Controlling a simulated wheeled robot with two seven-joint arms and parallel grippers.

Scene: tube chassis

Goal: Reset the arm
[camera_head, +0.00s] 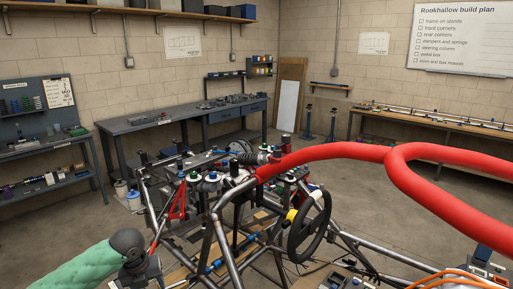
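In the head view, an arm in a green quilted sleeve (65,268), which I take to be my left arm, comes in from the lower left. It ends in a dark rounded joint (127,243) with a grey part below it, cut by the bottom edge; no fingers show. My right gripper is not seen. A tube chassis (222,240) stands in the middle, with a black steering wheel (309,226) and a coil damper (240,157). A thick red padded tube (330,152) runs from the chassis to the right and splits into two branches.
A grey workbench (160,121) stands at the back left, and a pegboard bench (38,115) at the far left. A wooden bench (440,126) lines the right wall. Orange cables (455,275) cross the lower right. Concrete floor (365,205) is open between chassis and benches.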

